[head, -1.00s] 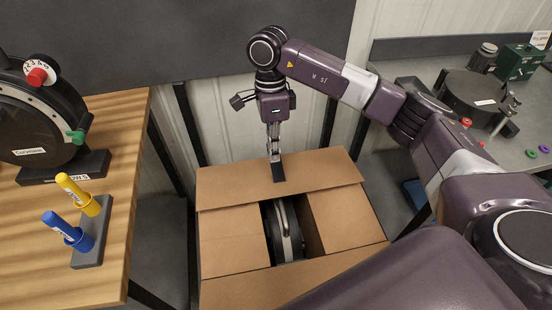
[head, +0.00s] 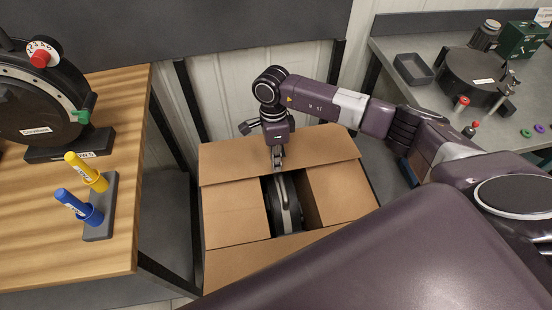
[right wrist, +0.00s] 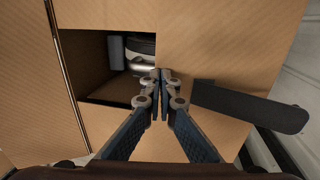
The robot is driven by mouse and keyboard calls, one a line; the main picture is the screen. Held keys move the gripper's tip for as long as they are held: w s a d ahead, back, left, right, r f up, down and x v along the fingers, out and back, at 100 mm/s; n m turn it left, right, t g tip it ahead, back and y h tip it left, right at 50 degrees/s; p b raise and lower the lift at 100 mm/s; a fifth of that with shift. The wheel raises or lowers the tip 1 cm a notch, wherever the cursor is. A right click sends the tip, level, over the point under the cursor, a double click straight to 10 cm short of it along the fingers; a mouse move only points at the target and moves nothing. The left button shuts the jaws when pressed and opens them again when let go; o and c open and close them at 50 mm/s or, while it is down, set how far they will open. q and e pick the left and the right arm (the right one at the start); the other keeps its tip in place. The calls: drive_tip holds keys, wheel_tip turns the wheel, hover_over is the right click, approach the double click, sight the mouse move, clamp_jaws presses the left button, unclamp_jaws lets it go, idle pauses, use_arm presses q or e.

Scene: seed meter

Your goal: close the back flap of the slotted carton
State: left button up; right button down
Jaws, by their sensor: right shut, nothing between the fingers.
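The slotted carton (head: 222,262) stands on the floor between two benches. Its back flap (head: 228,165) lies folded forward over the far part of the top, and its near edge looks close to the side flaps; I cannot tell if it is fully flat. The left flap (head: 235,214) and right flap (head: 342,192) are folded inward. A dark round item (head: 284,205) shows in the opening between them. My right gripper (head: 278,167) is shut and empty, fingertips down at the back flap's near edge; in the right wrist view its fingertips (right wrist: 160,80) are over brown cardboard. My left gripper is out of view.
A wooden bench (head: 120,180) at left holds a black seed meter (head: 45,105) and a stand with yellow and blue pens (head: 95,205). A grey bench (head: 395,45) at right holds a tray (head: 412,68) and a round dark unit (head: 478,80).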

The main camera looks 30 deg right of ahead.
drive_tip(key=shift+s+f+t+b, duration=0.15)
drive_tip(key=shift+f+t+b, duration=0.15)
drive_tip(key=shift+f+b, duration=0.25)
drive_tip(key=shift+s+a+f+t+b, duration=0.1)
drive_tip(key=shift+s+f+t+b, duration=0.05)
drive_tip(key=shift+f+b, duration=0.45)
drive_tip(key=shift+s+f+t+b, duration=0.1)
drive_tip(key=shift+f+t+b, duration=0.05)
drive_tip(key=shift+f+b, duration=0.4)
drive_tip(key=shift+s, duration=0.1)
drive_tip(key=shift+r, duration=0.1)
